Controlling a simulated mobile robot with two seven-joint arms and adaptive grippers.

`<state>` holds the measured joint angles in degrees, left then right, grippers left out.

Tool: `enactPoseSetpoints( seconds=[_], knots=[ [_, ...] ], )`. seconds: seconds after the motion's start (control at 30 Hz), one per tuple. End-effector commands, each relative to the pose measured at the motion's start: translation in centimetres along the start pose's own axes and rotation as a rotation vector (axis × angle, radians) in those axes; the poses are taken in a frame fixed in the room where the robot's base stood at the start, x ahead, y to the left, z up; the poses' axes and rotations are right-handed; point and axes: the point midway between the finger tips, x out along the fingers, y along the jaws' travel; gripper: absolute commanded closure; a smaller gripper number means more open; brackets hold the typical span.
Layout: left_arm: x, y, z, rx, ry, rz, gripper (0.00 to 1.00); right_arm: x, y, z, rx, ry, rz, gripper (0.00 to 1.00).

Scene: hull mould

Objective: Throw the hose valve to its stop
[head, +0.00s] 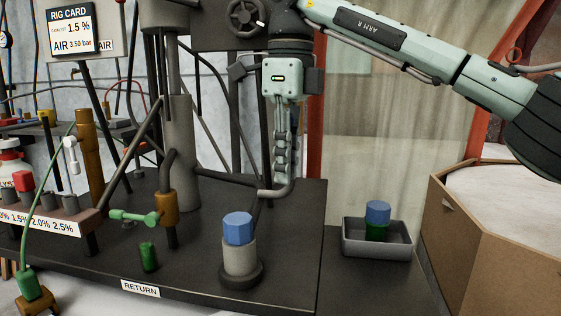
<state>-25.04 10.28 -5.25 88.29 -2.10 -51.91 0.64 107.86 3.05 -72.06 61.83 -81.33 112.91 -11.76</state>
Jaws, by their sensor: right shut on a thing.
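My right gripper (283,160) points straight down above the dark bench, its fingers closed on a grey bent bar (272,192). The bar's lower end turns to the left. The fingers hide part of the bar, and I cannot tell what it joins. A brass-coloured valve body (168,209) with a green lever (133,216) stands to the left, apart from the gripper. The lever lies about level and points left. I cannot tell for certain which fitting is the hose valve. My left gripper is out of view.
A grey pot with a blue cap (238,229) stands below the gripper. A grey tray (377,243) holds a blue and green piece. A green stub (148,257) stands near the RETURN label (140,289). A thick grey column (180,150) rises left of the gripper. A cardboard-brown bin (455,245) is at right.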

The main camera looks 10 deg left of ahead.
Motion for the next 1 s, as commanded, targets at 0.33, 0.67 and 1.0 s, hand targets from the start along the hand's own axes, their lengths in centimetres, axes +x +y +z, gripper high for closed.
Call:
enactPoseSetpoints(
  seconds=[0.33,0.67,1.0],
  knots=[
    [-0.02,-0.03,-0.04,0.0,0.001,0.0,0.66,-0.12,-0.1,-0.29,0.001,0.046,-0.012,1.0],
    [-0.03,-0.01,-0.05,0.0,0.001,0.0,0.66,-0.1,-0.11,-0.32,0.001,0.047,-0.012,0.84],
    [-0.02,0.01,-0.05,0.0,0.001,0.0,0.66,-0.03,-0.07,-0.3,0.0,0.047,-0.01,0.66]
  ],
)
